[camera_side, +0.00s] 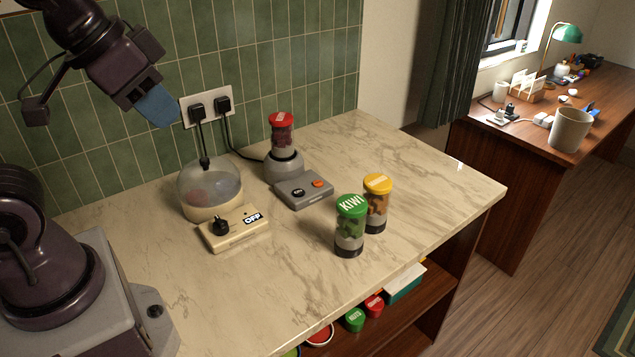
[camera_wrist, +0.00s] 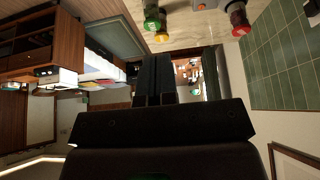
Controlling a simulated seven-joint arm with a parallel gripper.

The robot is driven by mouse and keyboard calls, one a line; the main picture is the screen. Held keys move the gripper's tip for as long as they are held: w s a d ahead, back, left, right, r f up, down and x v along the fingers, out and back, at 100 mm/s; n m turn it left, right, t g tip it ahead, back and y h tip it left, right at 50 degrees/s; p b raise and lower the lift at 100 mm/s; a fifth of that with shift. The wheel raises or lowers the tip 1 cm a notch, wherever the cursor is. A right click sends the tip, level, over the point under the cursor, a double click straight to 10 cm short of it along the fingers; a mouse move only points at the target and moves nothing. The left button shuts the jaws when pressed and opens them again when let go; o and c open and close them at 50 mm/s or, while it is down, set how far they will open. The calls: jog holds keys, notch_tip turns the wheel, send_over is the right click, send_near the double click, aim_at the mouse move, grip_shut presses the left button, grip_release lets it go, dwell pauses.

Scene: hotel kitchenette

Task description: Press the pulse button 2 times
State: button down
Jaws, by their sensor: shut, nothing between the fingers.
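The blender (camera_side: 284,163) has a red-lidded cup on a grey base. Its grey control box (camera_side: 303,192) bears an orange button (camera_side: 318,183) and a small dark label. No word "pulse" is readable, but this is the only push button I can make out. The orange button also shows at the top of the wrist view (camera_wrist: 201,6), apparently not pressed on by anything. My gripper (camera_side: 157,112) has blue fingers, is shut and empty, and hangs high at the upper left, well away from the button. In the wrist view the fingers (camera_wrist: 154,75) are together.
A domed appliance (camera_side: 209,187) with a cream knob box (camera_side: 234,229) reading OFF stands left of the blender. A green-lidded KIWI jar (camera_side: 350,222) and a yellow-lidded jar (camera_side: 376,203) stand right. Plugs and cords (camera_side: 208,108) are on the wall. The counter's front (camera_side: 290,280) is clear.

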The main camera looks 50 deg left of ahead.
jog(key=m+y, duration=0.1)
jog(key=m, duration=0.5)
send_near(319, 184)
jog(key=shift+w+a+r+t, duration=0.1)
jog(key=shift+a+r+t, duration=0.3)
jog(key=shift+a+r, duration=0.2)
jog(key=w+r+t, duration=0.1)
jog(key=w+r+m+t, duration=0.1)
jog(key=w, duration=0.1)
jog(key=w+r+m, duration=0.1)
jog(key=shift+w+d+t, duration=0.2)
jog(key=shift+w+t, duration=0.05)
jog(key=shift+t, duration=0.15)
jog(key=shift+f, duration=4.4)
